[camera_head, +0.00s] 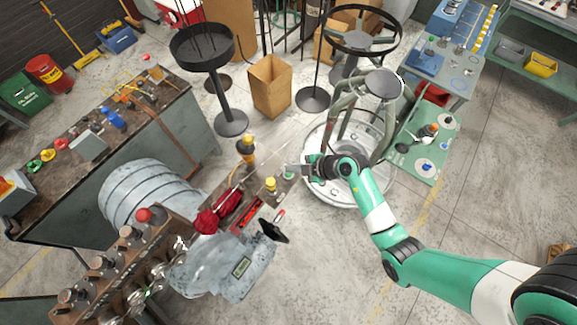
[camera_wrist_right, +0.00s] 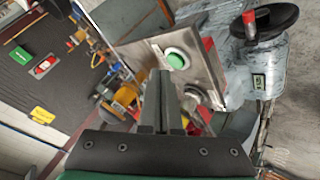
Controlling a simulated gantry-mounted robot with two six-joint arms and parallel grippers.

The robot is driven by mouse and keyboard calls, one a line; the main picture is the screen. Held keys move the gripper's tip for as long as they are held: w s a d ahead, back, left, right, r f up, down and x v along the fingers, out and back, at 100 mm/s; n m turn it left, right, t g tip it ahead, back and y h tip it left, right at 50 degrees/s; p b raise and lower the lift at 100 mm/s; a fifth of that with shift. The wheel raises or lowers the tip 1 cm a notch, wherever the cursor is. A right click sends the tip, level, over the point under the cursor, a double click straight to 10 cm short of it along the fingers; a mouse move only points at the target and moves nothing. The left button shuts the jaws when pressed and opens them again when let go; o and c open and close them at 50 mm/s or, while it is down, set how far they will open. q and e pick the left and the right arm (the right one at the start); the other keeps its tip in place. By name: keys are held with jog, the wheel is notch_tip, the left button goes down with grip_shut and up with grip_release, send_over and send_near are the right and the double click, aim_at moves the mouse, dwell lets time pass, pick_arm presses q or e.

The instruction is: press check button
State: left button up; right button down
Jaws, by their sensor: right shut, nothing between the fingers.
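A green round button (camera_wrist_right: 177,59) sits on a bare metal plate (camera_wrist_right: 205,66) in the right wrist view. In the head view a small green button (camera_head: 288,175) shows beside my right gripper, at the end of the coiler's panel. My right gripper (camera_head: 291,169) is shut and empty. In the right wrist view its fingertips (camera_wrist_right: 160,78) point toward the plate, just below and left of the green button. I cannot tell whether they touch the plate. My left gripper is in neither view.
The coiler's grey body (camera_head: 237,262) has a black handwheel (camera_head: 272,231) near the button. A round metal stand (camera_head: 318,190) is behind my right arm. Open concrete floor lies in front.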

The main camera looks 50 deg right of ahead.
jog(key=shift+f, duration=0.4)
jog(key=shift+f, duration=0.4)
dwell(0.9)
jog(key=shift+p, duration=0.3)
jog(key=shift+r+p, duration=0.9)
jog(key=shift+p, duration=0.4)
jog(key=shift+f, duration=0.1)
